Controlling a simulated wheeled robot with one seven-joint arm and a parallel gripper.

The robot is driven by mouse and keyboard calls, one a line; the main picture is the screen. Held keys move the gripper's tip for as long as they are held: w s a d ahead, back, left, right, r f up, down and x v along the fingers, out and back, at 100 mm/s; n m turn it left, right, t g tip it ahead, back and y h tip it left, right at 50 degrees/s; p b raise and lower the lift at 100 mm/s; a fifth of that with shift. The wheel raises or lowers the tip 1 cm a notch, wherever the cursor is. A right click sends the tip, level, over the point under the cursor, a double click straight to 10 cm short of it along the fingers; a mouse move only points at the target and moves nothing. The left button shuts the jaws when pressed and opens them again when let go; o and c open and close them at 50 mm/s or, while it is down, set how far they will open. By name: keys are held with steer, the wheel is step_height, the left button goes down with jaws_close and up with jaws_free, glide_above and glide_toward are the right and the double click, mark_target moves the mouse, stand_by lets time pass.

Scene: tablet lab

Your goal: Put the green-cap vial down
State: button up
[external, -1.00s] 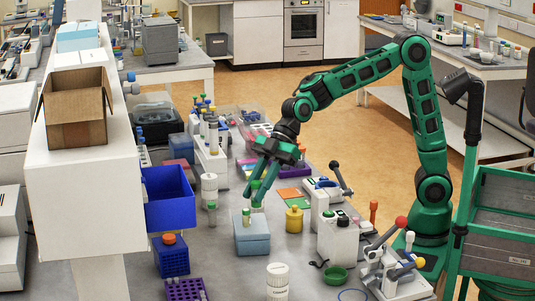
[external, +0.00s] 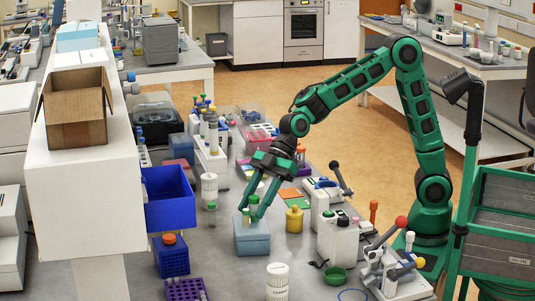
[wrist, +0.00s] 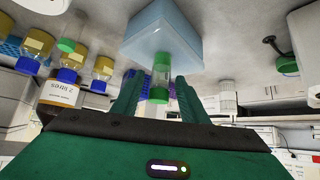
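The green-cap vial (external: 254,202) is upright at the top of the pale blue block (external: 252,239), between the fingers of my gripper (external: 252,209). In the wrist view the green-cap vial (wrist: 160,78) reaches the face of the pale blue block (wrist: 165,30). My gripper (wrist: 159,82) shows a gap on each side of the vial, so its fingers look open around it. How deep the vial sits is hidden.
A yellow bottle (external: 294,219) stands right of the block and a white bottle (external: 209,190) to its left. A white-lidded jar (external: 278,281) is in front.

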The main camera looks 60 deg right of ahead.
steer(key=shift+r, duration=0.15)
steer(key=shift+d+r, duration=0.2)
steer(key=v, duration=1.1)
steer(key=shift+d+r, duration=0.15)
steer(key=shift+d, duration=0.05)
